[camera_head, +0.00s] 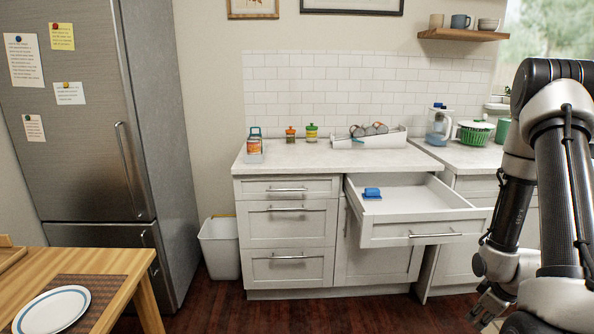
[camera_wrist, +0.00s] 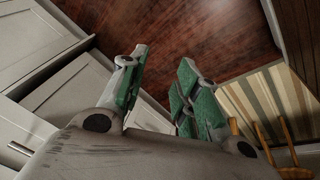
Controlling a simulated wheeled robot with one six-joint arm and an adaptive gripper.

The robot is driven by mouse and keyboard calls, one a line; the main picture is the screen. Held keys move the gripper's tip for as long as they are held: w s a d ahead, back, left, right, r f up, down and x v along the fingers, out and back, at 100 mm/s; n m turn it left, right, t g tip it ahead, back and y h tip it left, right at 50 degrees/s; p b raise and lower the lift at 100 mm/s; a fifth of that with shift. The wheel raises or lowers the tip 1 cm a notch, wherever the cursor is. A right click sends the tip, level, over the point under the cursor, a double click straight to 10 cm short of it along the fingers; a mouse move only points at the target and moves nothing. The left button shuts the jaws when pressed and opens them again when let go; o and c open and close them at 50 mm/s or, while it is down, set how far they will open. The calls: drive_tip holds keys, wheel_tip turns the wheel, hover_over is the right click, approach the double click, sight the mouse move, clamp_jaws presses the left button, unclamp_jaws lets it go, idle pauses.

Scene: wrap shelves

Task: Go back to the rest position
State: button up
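My gripper (camera_head: 487,303) hangs low at the right edge of the head view, in front of the lower cabinets and apart from them. In the wrist view my gripper (camera_wrist: 160,85) has its two green-padded fingers spread, with nothing between them. It points down toward the dark wood floor (camera_wrist: 200,35). My arm fills the right side of the head view and hides part of the right counter and cabinets.
A drawer (camera_head: 385,236) stands pulled out, with a blue object (camera_head: 372,192) inside. White cabinet fronts (camera_wrist: 75,95) are at left in the wrist view; a striped rug (camera_wrist: 265,105) lies at right. A wooden table (camera_head: 118,268) with a plate (camera_head: 52,310) is at front left. Floor between is clear.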

drive_tip(key=s+a+r+m, duration=0.2)
drive_tip(key=s+a+r, duration=0.3)
drive_tip(key=r, duration=0.8)
drive_tip(key=s+a+r+m, duration=0.2)
drive_tip(key=s+a+r, duration=0.3)
drive_tip(key=r, duration=0.8)
drive_tip(key=s+a+r+m, duration=0.2)
drive_tip(key=s+a+r, duration=0.3)
drive_tip(key=r, duration=0.8)
drive_tip(key=shift+s+a+r+m+t, duration=0.3)
drive_tip(key=shift+s+t, duration=0.1)
drive_tip(key=shift+s, duration=0.25)
